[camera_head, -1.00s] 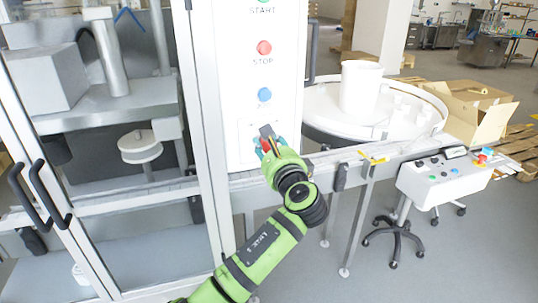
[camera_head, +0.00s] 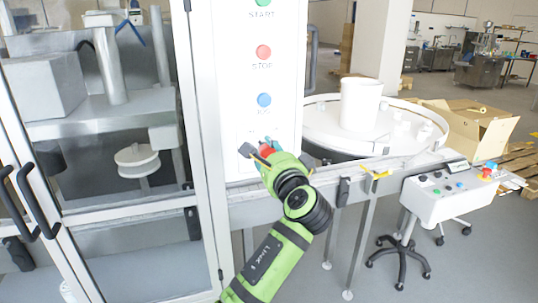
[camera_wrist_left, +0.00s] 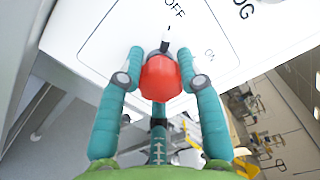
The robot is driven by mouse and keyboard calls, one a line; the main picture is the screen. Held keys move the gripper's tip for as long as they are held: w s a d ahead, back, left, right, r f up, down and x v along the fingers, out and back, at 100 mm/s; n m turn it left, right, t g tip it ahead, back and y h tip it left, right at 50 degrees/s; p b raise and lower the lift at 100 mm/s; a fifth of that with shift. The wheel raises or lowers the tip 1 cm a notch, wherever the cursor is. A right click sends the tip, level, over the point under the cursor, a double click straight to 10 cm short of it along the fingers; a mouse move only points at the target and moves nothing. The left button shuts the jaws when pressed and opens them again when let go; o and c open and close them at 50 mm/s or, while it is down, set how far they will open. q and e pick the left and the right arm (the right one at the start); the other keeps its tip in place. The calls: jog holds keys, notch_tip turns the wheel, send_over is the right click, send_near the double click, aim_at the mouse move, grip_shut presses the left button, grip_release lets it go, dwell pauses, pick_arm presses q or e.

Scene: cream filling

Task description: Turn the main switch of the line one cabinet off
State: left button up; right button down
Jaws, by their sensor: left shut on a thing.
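The main switch (camera_wrist_left: 160,78) has a red knob and sits low on the white cabinet panel (camera_head: 228,140), below the START, STOP and blue buttons. In the left wrist view the panel carries the words OFF and ON, and a dark tip beyond the knob points roughly toward OFF. My left gripper (camera_head: 264,151) is at the switch. Its two teal fingers (camera_wrist_left: 161,72) are closed on either side of the red knob, touching it. The gripper and arm partly hide the switch in the head view. My right gripper is not in view.
The red STOP button (camera_head: 264,52) and blue button (camera_head: 264,100) are above my gripper. A glazed machine enclosure (camera_head: 120,230) stands at left. At right are a conveyor (camera_head: 330,180), a round table (camera_head: 310,125) and a control box on a wheeled stand (camera_head: 450,200).

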pick_arm(q)
jog(key=shift+a+r, duration=0.1)
jog(key=shift+r, duration=0.2)
jog(key=o, duration=1.2)
jog(key=shift+c, duration=0.2)
jog(key=shift+a+f, duration=0.1)
jog(key=shift+a, duration=0.1)
jog(key=shift+d+f, duration=0.1)
jog(key=shift+d, duration=0.05)
